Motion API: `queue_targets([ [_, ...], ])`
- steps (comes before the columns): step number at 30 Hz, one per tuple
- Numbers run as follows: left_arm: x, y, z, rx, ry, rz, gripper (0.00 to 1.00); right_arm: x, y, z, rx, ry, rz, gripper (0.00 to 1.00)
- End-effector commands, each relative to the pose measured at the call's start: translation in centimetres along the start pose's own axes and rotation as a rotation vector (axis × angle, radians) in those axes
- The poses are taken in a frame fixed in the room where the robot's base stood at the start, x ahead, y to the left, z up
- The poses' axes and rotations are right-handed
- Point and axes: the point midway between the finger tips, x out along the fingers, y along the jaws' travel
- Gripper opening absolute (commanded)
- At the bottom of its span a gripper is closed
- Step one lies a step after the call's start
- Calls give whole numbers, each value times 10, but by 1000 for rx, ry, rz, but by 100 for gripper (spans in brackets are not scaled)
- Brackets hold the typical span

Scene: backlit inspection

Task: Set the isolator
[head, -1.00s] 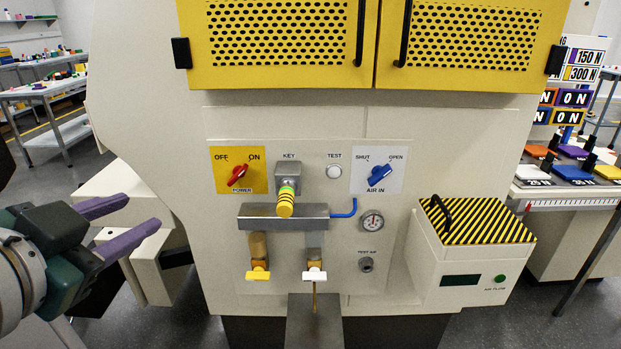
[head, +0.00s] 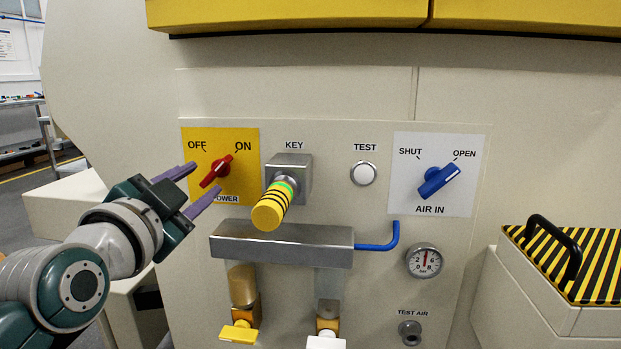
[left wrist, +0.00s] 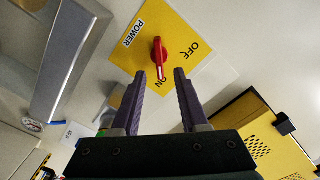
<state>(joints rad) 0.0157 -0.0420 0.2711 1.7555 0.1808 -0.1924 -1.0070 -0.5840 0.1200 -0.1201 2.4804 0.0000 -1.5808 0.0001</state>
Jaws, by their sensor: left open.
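The isolator is a red knob (head: 216,170) on a yellow POWER plate (head: 232,140) marked OFF at upper left and ON at upper right. Its handle slants up to the right, toward ON. My left gripper (head: 205,180) comes in from the left, open and empty, its two purple fingers pointing at the plate. In the left wrist view the red knob (left wrist: 160,57) lies just beyond and between the open fingertips (left wrist: 160,76). I see no contact with it. My right gripper is not in view.
Right of the plate, a yellow-and-black key cylinder (head: 272,207) sticks out, above a metal bar (head: 282,244) with a blue lever (head: 380,245). A TEST button (head: 363,173) and blue AIR IN knob (head: 439,181) are farther right. Yellow doors (head: 290,14) overhang above.

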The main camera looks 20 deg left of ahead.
Motion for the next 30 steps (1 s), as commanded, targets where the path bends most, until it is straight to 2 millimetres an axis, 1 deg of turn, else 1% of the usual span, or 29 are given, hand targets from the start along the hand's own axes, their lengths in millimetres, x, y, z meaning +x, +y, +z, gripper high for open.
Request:
queue_targets([
  [1,10,1,2,0,2,-3,44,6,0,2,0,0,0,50],
  [3,21,1,2,0,1,-3,44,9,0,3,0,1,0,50],
  [6,34,1,2,0,0,-1,44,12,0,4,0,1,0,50],
  [9,42,1,1,-1,0,0,44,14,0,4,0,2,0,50],
  [12,46,1,1,1,-1,1,44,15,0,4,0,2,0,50],
  [20,46,0,1,1,-1,1,43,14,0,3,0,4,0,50],
  [30,46,0,1,1,-1,0,4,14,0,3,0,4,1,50],
])
